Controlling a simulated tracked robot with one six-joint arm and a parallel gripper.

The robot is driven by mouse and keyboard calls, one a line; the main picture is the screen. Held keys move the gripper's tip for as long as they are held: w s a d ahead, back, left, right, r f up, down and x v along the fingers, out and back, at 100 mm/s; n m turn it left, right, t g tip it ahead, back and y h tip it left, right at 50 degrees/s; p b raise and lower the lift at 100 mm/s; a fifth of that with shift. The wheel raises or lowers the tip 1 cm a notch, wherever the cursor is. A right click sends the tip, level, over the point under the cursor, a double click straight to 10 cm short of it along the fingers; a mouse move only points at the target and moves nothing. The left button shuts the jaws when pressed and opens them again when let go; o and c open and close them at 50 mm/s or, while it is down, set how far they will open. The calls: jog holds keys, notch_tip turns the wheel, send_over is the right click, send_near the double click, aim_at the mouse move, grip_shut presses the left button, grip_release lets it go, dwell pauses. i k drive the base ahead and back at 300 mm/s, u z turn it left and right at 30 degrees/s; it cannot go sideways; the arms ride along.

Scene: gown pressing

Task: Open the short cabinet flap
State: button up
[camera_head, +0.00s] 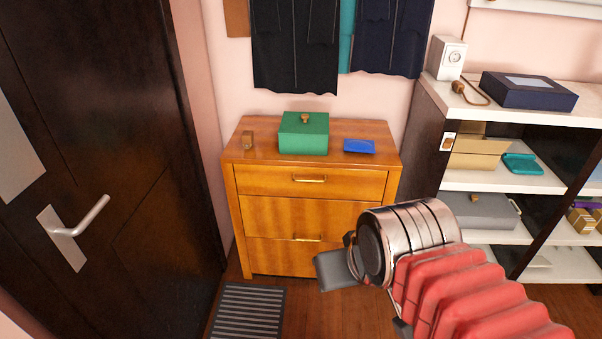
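A short wooden cabinet (233,157) stands against the wall in the head view. Its upper front panel (345,185) has a brass handle (310,179) and looks closed. Below it are further front panels, with a second brass handle (307,238) near the seam between them; these also look closed. I cannot tell which panel is the flap. My gripper (330,271) is in front of the cabinet's lower right part, apart from both handles. My arm hides the lower right corner. The fingers are seen from behind and the side, so their opening is unclear.
A dark door (120,130) is at left, a floor grille (247,312) in front, and open shelves (500,181) at right. Dark gowns (295,45) hang above.

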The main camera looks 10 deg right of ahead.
aim_at(273, 179)
jog(key=u, duration=0.1)
jog(key=i, duration=0.45)
jog(key=z, duration=0.7)
jog(key=i, duration=1.1)
jog(key=u, duration=1.3)
